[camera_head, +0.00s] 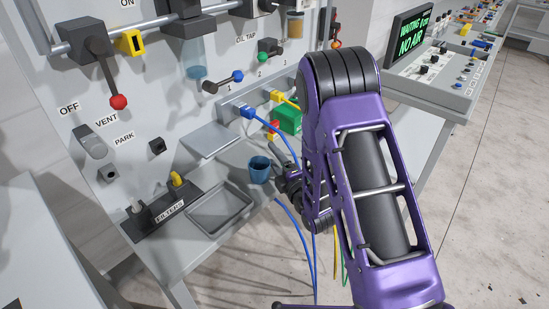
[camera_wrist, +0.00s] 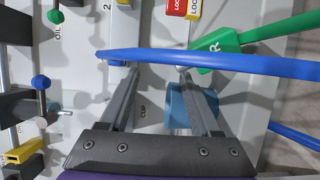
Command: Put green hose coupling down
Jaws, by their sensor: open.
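A green piece with a letter R on its face (camera_wrist: 222,50) shows in the wrist view, beyond the right finger, and a green length runs from it to the upper right edge. It looks like the green hose coupling, though part is behind a blue hose. In the head view a green block (camera_head: 288,119) sits by the panel ledge, left of my arm; I cannot tell if it is the same piece. My gripper (camera_wrist: 158,72) is open, its two fingers apart with nothing seen clasped between them. The fingertips are partly hidden behind the blue hose.
The blue hose (camera_wrist: 220,60) crosses right over my fingertips. A blue cup (camera_head: 260,170) stands on the bench near a grey tray (camera_head: 220,208). Blue (camera_head: 247,112) and yellow (camera_head: 277,96) couplings are at the ledge. A console (camera_head: 440,75) stands at the right.

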